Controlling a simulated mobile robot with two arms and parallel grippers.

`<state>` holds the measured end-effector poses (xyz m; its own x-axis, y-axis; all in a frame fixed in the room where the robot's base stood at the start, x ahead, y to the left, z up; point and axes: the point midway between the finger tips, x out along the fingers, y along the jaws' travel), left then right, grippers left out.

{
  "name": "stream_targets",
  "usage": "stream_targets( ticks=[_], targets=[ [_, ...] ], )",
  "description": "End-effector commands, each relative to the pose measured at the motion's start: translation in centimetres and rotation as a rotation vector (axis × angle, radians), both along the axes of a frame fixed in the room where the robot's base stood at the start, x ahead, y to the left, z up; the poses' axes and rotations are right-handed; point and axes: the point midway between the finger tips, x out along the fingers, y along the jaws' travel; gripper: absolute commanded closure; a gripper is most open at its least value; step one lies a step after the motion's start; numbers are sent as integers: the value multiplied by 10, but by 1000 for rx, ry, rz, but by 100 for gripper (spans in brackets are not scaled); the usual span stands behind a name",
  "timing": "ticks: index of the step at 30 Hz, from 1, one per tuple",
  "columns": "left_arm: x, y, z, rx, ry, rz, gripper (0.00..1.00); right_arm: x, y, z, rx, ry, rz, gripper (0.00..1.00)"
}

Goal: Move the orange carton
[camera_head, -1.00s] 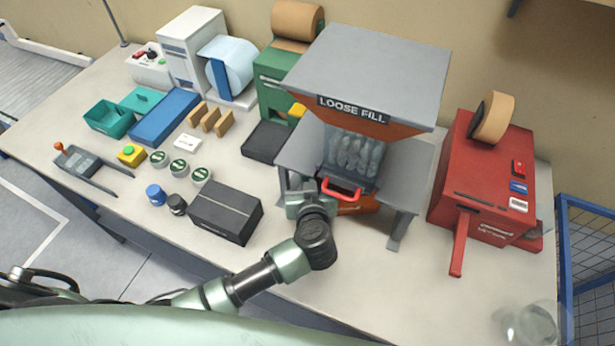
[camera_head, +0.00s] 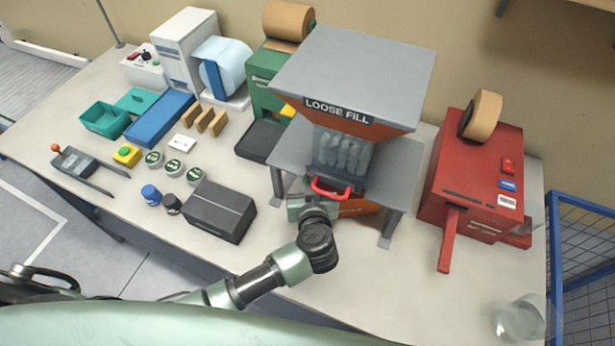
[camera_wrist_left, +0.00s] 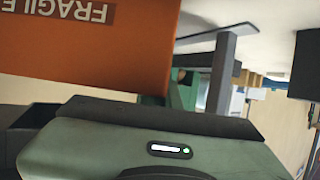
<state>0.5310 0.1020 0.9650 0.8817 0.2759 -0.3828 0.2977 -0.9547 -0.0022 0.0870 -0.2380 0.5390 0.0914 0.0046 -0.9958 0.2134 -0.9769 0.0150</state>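The orange carton (camera_head: 362,207) is low under the loose fill dispenser (camera_head: 345,85), between its legs, partly hidden by the dispenser and my arm. In the left wrist view the carton (camera_wrist_left: 90,45) fills the upper left, close to the gripper, with a "FRAGILE" label upside down. My left gripper (camera_head: 312,208) is at the carton's near left side and seems shut on it, though the finger contact is hidden. My right gripper is not in view.
A black box (camera_head: 220,211) stands left of my arm. A red machine (camera_head: 470,180) with a long lever stands to the right. Dispenser legs flank the carton. A clear, see-through object (camera_head: 520,318) is at the front right. Bench between the dispenser and that object is bare.

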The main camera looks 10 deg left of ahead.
Motion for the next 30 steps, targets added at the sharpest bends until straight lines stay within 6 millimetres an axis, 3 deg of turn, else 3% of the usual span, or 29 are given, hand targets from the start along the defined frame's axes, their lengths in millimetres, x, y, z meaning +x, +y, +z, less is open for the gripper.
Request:
stream_targets(
  ticks=[3,6,17,30],
  targets=[
    [0,0,0,0,-1,0,100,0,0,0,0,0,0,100],
    [0,0,0,1,-1,1,72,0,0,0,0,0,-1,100],
    [-2,0,1,0,-1,0,72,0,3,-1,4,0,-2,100],
    [-59,-19,24,-2,0,1,72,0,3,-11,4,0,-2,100]
  ],
)
